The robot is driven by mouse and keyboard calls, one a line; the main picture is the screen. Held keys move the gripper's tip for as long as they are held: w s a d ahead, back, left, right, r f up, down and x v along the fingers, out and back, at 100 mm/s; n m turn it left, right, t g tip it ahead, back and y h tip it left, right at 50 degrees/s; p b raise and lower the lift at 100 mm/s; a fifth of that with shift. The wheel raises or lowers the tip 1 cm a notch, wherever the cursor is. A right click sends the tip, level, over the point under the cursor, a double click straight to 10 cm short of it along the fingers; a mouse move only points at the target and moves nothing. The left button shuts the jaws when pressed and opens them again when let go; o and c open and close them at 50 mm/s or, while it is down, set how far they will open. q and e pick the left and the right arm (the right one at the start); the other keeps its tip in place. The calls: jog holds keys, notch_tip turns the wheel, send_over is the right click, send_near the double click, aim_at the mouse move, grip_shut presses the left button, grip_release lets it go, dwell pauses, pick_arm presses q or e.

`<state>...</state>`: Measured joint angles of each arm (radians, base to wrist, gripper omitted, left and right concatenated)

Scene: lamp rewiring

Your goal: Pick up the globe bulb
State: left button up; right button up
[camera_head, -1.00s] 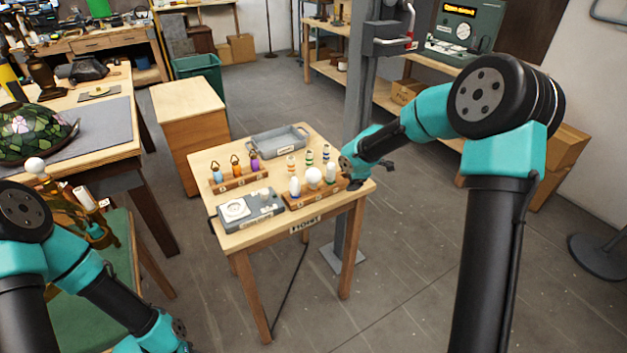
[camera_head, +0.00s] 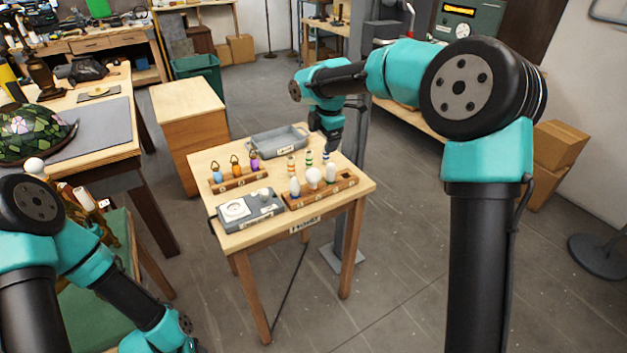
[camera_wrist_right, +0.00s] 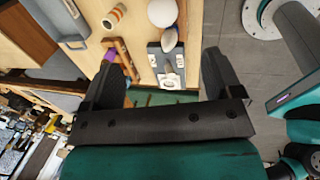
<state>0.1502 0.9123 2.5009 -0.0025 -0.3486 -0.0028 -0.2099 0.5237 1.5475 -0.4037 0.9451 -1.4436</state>
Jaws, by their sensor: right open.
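The globe bulb (camera_head: 314,176) is white and round. It stands in the wooden bulb rack (camera_head: 322,190) on the small table, between two narrower white bulbs (camera_head: 295,187) (camera_head: 331,172). My right gripper (camera_head: 328,152) points down above the table, behind and a little right of the globe bulb, and does not touch it. In the right wrist view its two fingers (camera_wrist_right: 160,66) are spread with nothing held. The globe bulb (camera_wrist_right: 162,12) shows at the top edge there, beyond the fingertips. My left arm runs off the bottom edge; its gripper is out of sight.
Striped-neck pieces (camera_head: 308,157) stand behind the bulbs. A rack with blue, orange and purple pieces (camera_head: 237,180) and a grey tester box (camera_head: 250,208) stand to the left. A grey tray (camera_head: 277,141) lies at the back. A grey column stands behind the table.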

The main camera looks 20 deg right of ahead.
aim_at(316, 170)
jog(key=x, duration=1.2)
jog(key=shift+a+f, duration=0.1)
jog(key=shift+f, duration=0.05)
jog(key=shift+s+x, duration=0.2)
jog(key=shift+x, duration=2.35)
jog(key=shift+a, duration=0.1)
jog(key=shift+c, duration=0.4)
jog(key=c, duration=0.9)
